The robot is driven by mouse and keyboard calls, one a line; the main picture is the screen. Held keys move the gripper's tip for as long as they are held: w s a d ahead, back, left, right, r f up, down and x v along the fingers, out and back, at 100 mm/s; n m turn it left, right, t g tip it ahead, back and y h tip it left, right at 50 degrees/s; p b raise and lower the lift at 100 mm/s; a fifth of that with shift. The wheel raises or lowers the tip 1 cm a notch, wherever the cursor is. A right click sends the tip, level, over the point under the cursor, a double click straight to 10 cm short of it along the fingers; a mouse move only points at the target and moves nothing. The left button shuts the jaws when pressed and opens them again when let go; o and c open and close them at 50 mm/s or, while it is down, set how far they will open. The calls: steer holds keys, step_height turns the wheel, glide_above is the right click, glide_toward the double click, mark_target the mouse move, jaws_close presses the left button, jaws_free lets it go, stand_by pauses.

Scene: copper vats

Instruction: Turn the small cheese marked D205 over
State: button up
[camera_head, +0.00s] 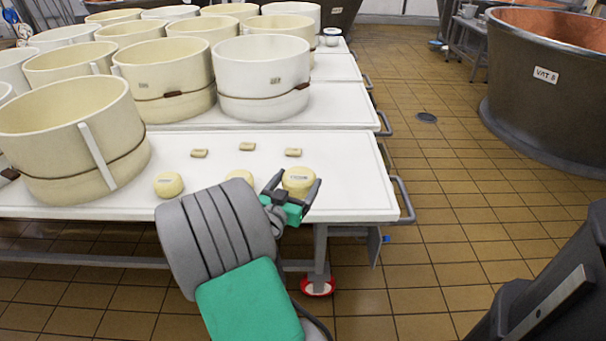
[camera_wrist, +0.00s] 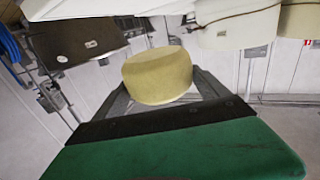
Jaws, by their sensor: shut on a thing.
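Three small round yellow cheeses are at the near table in the head view: a left one (camera_head: 168,184), a middle one (camera_head: 240,177) partly hidden by my arm, and a right one (camera_head: 298,177). My gripper (camera_head: 296,184) is shut on the right cheese, with one finger on each side. In the wrist view this cheese (camera_wrist: 158,76) sits between the fingers, its plain side showing. Its upper face in the head view bears a small mark, too small to read, so I cannot tell which is D205. I cannot tell whether the held cheese touches the table.
Three small tags (camera_head: 247,146) lie behind the cheeses on the white table (camera_head: 345,165). Large cream moulds (camera_head: 70,140) crowd the left and back. A metal handle (camera_head: 402,200) sticks out at the table's right end. A copper vat (camera_head: 545,90) stands right, across open tiled floor.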

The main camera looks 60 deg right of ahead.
mark_target(295, 184)
steer(key=shift+s+a+r, duration=0.2)
steer(key=shift+a+r, duration=0.15)
steer(key=shift+a, duration=0.4)
steer(key=shift+s+a+r, duration=0.2)
steer(key=shift+a+r, duration=0.15)
steer(key=shift+a, duration=0.4)
